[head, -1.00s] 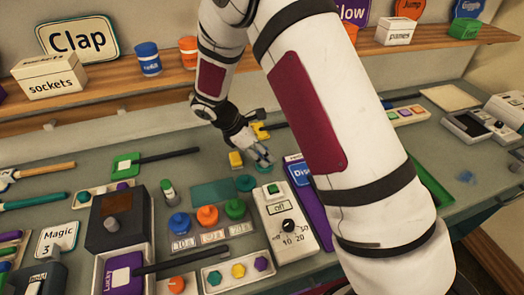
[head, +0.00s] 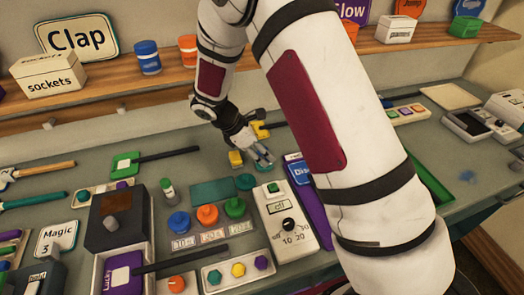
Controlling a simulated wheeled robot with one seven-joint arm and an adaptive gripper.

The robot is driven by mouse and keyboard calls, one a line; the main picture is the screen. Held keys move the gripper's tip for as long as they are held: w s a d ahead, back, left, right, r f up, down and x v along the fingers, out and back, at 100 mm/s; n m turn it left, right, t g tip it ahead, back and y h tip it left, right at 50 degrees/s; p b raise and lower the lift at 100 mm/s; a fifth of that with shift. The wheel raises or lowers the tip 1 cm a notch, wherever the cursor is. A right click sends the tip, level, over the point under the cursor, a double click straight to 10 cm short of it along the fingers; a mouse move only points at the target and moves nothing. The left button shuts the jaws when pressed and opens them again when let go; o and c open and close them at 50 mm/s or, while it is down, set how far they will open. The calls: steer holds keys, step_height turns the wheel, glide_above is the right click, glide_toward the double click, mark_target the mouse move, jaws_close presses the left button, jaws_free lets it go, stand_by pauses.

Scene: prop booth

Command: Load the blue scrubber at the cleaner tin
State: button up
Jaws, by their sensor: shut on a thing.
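My gripper (head: 261,157) points down just above the grey counter, behind the teal disc and to the right of a small yellow block. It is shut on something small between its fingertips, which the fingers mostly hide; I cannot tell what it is. I cannot pick out a cleaner tin for certain; a blue tub (head: 148,57) with an unclear label stands on the shelf.
The yellow block (head: 236,159) and teal disc (head: 245,182) are close to my gripper. A white dial box (head: 287,215) and purple board (head: 312,210) stand in front. A dark box (head: 118,222) is at left. The wooden shelf (head: 205,75) runs behind.

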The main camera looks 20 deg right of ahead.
stand_by(0.4)
steer(key=shift+r+p, duration=0.95)
steer(key=shift+r, duration=2.55)
